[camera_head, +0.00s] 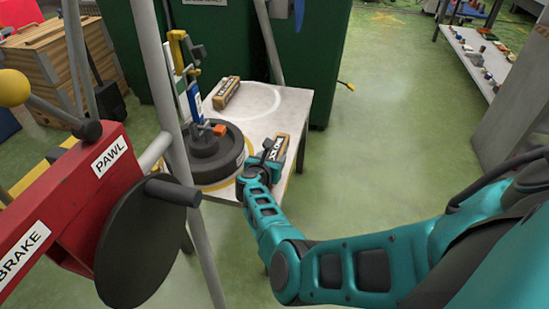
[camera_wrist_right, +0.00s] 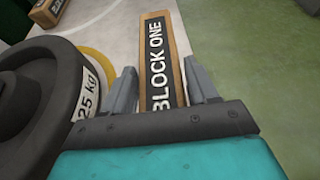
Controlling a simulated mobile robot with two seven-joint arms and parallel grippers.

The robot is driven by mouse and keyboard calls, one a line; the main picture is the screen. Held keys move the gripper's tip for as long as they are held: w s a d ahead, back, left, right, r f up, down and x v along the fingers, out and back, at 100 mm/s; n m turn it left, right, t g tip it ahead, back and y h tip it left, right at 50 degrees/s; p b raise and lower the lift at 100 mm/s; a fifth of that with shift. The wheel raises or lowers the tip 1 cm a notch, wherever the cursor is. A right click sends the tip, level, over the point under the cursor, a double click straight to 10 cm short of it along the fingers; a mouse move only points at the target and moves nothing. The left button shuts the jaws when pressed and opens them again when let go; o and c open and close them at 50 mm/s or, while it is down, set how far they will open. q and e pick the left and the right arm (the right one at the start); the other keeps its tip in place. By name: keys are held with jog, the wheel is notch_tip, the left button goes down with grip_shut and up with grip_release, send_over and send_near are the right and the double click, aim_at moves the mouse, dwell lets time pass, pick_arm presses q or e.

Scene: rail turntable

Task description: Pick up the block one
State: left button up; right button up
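Block one (camera_head: 281,145) is a wooden block with a dark label, lying near the right edge of the white table. In the right wrist view block one (camera_wrist_right: 158,40) shows its label "BLOCK ONE" and runs away from the gripper. My right gripper (camera_head: 262,163) is at the near end of the block. In the wrist view the right gripper (camera_wrist_right: 160,76) is open, with one finger on each side of the block and small gaps showing. I cannot tell how far down the fingers reach. My left gripper is not in view.
A dark round weight (camera_head: 214,155) marked 25 kg in the wrist view (camera_wrist_right: 35,105) stands left of the block. A second labelled block (camera_head: 226,93) lies farther back on the table (camera_head: 262,122). A red lever unit (camera_head: 75,190) and grey posts stand at left.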

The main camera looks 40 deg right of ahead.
jog(key=c, duration=0.8)
jog(key=shift+r, duration=0.1)
